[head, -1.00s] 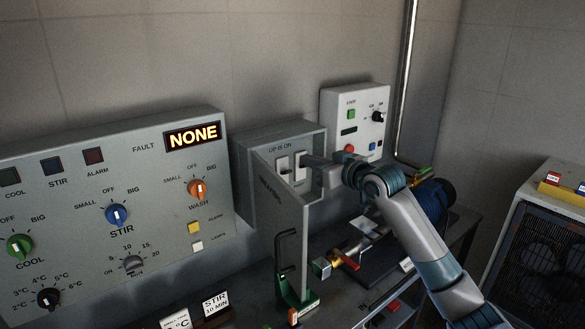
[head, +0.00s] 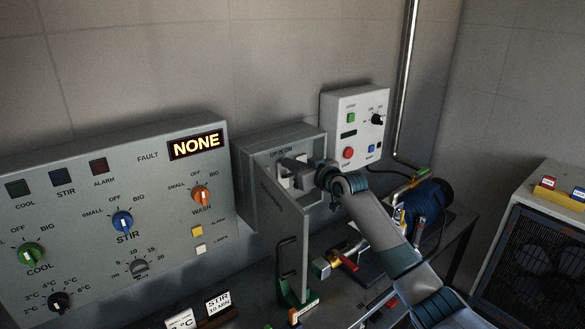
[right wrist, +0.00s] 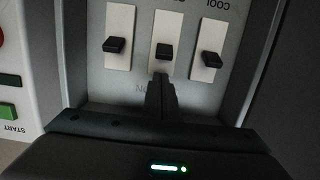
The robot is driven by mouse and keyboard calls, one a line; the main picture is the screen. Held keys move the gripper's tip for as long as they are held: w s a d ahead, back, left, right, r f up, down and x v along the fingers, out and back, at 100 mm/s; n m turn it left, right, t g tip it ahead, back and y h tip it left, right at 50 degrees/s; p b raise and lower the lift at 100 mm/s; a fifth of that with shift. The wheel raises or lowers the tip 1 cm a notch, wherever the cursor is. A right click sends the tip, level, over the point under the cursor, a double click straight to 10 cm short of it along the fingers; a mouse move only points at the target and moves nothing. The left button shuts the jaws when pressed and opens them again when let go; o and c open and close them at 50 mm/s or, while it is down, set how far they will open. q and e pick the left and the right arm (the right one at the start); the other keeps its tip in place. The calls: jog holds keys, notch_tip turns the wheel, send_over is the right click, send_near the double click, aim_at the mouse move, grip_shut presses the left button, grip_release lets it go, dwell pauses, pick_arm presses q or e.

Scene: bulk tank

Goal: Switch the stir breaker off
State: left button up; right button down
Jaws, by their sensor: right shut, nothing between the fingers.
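The breaker box (head: 250,152) is on the wall right of the control panel, marked "UP IS ON", with its door (head: 283,225) open. My right gripper (head: 290,163) is shut and empty in front of the box's upper part and hides part of the switches. The right wrist view is upside down and shows three black levers on white plates: a left lever (right wrist: 114,45), a middle lever (right wrist: 163,51) and a right lever (right wrist: 212,59) under "COOL". The shut fingertips (right wrist: 161,82) are in line with the middle lever, close to it; contact is unclear. The middle label is mostly hidden.
The control panel (head: 110,215) with knobs and a "NONE" display is at left. A white start/stop box (head: 356,125) is right of the breaker box. The open door stands left of the arm.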

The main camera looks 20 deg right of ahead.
jog(key=shift+s+d+f+p, duration=0.2)
jog(key=shift+s+f, duration=0.1)
jog(key=shift+f, duration=0.25)
jog(key=shift+s+d+f+p, duration=0.15)
jog(key=shift+s+f, duration=0.1)
jog(key=shift+f, duration=0.25)
jog(key=shift+f+b, duration=0.2)
jog(key=shift+b, duration=0.3)
jog(key=shift+s+t+b, duration=0.1)
jog(key=shift+t+b, duration=0.3)
jog(key=shift+b, duration=0.35)
